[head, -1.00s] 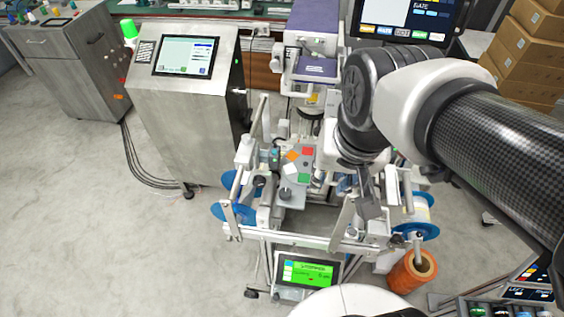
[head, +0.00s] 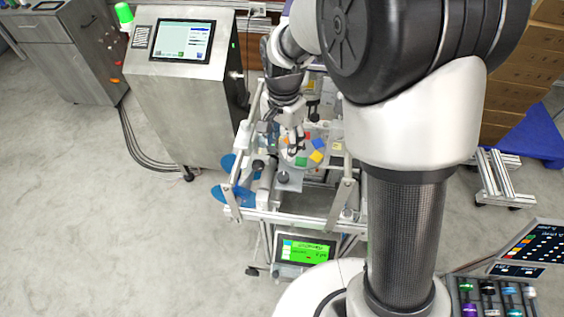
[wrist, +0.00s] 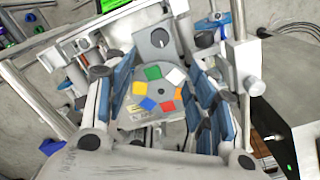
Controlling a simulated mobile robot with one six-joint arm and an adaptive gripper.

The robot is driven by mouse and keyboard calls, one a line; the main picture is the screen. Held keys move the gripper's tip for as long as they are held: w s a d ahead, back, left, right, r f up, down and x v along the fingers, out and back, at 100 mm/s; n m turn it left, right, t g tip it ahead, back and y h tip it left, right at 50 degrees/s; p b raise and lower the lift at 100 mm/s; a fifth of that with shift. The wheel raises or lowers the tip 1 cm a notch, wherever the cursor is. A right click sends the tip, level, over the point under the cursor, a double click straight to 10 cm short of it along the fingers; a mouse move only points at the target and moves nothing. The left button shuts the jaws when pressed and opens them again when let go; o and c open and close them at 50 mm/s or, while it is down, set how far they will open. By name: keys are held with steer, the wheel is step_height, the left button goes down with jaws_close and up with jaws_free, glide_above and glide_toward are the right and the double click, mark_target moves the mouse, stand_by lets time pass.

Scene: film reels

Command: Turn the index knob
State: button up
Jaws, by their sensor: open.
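The index knob (head: 283,177) is a small dark round knob on a grey plate. In the wrist view the knob (wrist: 160,38) shows a pale pointer line and lies beyond the coloured disc. The grey disc (wrist: 158,100) carries several coloured squares and a dark hub; it also shows in the head view (head: 291,157). My gripper (wrist: 163,80) is open and empty. Its blue-padded fingers stand left and right of the disc in the wrist view. In the head view my gripper (head: 295,143) is above the back left of the disc, apart from the knob.
A metal frame with posts and rails (head: 300,219) surrounds the disc. Blue reels (head: 233,194) sit at its left. A green-lit screen (head: 305,251) stands in front. A steel cabinet with a display (head: 183,90) is at the left.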

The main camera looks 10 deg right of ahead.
mark_target(283, 176)
step_height(283, 176, down, 16)
steer(key=b, duration=0.3)
steer(key=shift+r, duration=0.15)
steer(key=c, duration=1.1)
